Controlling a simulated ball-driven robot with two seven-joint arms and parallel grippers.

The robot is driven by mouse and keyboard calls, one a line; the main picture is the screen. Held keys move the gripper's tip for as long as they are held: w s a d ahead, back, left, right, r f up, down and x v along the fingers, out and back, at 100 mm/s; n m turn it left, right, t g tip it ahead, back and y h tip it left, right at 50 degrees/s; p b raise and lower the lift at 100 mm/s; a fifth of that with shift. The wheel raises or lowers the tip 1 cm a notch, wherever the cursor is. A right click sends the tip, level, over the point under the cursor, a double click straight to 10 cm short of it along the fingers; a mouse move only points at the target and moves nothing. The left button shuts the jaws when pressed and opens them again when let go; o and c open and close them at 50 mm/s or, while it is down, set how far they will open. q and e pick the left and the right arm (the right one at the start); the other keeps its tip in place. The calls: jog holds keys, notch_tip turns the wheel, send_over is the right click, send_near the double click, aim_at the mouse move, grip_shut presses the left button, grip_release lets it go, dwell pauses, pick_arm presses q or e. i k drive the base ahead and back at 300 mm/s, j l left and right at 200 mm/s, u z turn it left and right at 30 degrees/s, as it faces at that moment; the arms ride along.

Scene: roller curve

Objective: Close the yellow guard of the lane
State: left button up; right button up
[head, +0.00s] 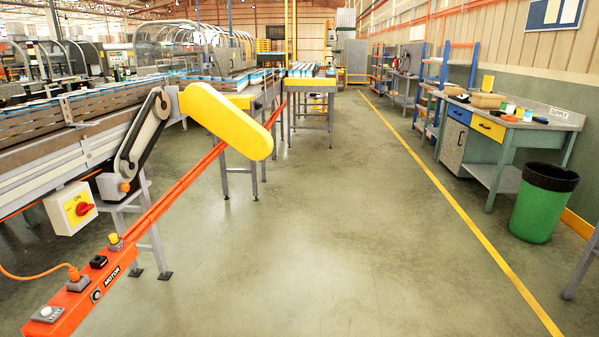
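The yellow guard (227,120) is a long rounded cover at the end of the conveyor lane (60,135) on the left. It stands swung out to the right, sloping down, apart from the belt drive. The bare belt drive (145,135), a grey belt around two pulleys, shows uncovered to its left. The guard's upper left end is beside the top of the drive. Neither of my grippers is in view.
A white switch box (70,208) with a red knob hangs below the lane. An orange rail (85,290) with buttons and a plug runs along the lower left. The floor (330,220) in the middle is clear. A workbench (505,130) and green bin (543,205) stand right.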

aim_at(205, 105)
jog(key=i+z, duration=0.1)
jog(key=i, duration=2.45)
jog(key=i+j+z, duration=0.15)
jog(key=i+z, duration=0.2)
jog(key=i, duration=1)
jog(key=i+l+u, duration=0.2)
jog(key=i, duration=0.3)
jog(key=i+l+u, duration=0.1)
jog(key=i+u, duration=0.15)
jog(key=i, duration=0.25)
jog(key=i+u, duration=0.2)
jog(key=u, duration=0.25)
jog(key=i+l+u, duration=0.15)
jog(key=u, duration=0.25)
jog(key=i+l+u, duration=0.2)
jog(key=u, duration=0.25)
jog(key=i+l+u, duration=0.2)
jog(key=u, duration=0.25)
jog(key=i+l+u, duration=0.2)
jog(key=u, duration=0.2)
jog(key=i+l+u, duration=0.15)
jog(key=l+u, duration=0.2)
jog(key=i+l+u, duration=0.15)
jog(key=l+u, duration=0.25)
